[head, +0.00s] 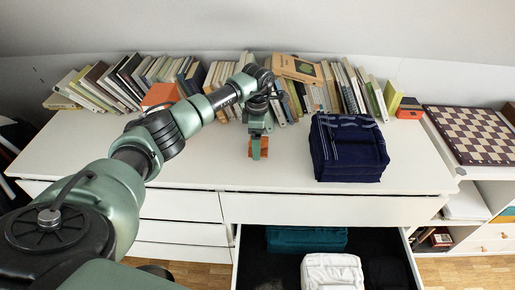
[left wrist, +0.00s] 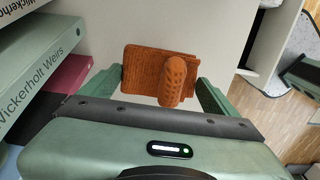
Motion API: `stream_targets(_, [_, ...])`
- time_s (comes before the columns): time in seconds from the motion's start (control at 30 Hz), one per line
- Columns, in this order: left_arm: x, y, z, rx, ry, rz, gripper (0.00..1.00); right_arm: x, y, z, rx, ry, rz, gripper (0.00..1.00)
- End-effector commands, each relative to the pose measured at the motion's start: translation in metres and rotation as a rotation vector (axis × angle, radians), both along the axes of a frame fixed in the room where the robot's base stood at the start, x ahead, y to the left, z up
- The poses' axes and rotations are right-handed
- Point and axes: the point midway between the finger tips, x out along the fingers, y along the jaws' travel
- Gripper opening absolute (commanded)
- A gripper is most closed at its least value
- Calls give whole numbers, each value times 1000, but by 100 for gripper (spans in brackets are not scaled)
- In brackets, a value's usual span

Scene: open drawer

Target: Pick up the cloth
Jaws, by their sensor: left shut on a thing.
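The cloth (left wrist: 139,72) is orange-brown with a ribbed weave, and part of it bulges up in a rounded fold. My left gripper (left wrist: 160,88) is shut on the cloth, with a green finger on each side of it in the left wrist view. In the head view my left gripper (head: 257,147) points down over the white dresser top, and the cloth (head: 264,148) shows on both sides of the near finger, which hides its middle. I cannot tell for sure whether the cloth touches the dresser top. My right gripper is not in view.
A dark blue folded stack (head: 348,150) stands right of the gripper. A row of books (head: 150,75) lines the back. Below, an open drawer (head: 262,270) holds teal (head: 305,239) and white (head: 332,272) folded items. A chessboard (head: 472,135) lies far right. The dresser top's left part is clear.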

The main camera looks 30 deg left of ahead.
Motion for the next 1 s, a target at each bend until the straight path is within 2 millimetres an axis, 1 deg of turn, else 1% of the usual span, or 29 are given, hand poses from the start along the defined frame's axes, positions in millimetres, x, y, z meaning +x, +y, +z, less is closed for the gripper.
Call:
stream_targets(0.03, [2,1,12,1,-8,-1,53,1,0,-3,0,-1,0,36])
stream_targets(0.3, [2,0,91,2,-7,0,53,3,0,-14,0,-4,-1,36])
stream_targets(0.4, [1,0,117,1,-5,0,53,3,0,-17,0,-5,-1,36])
stream_targets(0.5, [1,0,136,0,-4,0,53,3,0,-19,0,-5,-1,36])
stream_targets(0.6, [1,0,151,1,-3,0,53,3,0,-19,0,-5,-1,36])
stream_targets(0.7, [0,0,159,1,-1,0,53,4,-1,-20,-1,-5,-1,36])
stream_targets(0.8, [0,0,163,1,0,0,53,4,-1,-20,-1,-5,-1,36])
stream_targets(1.0, [0,0,164,1,1,0,53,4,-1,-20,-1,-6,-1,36])
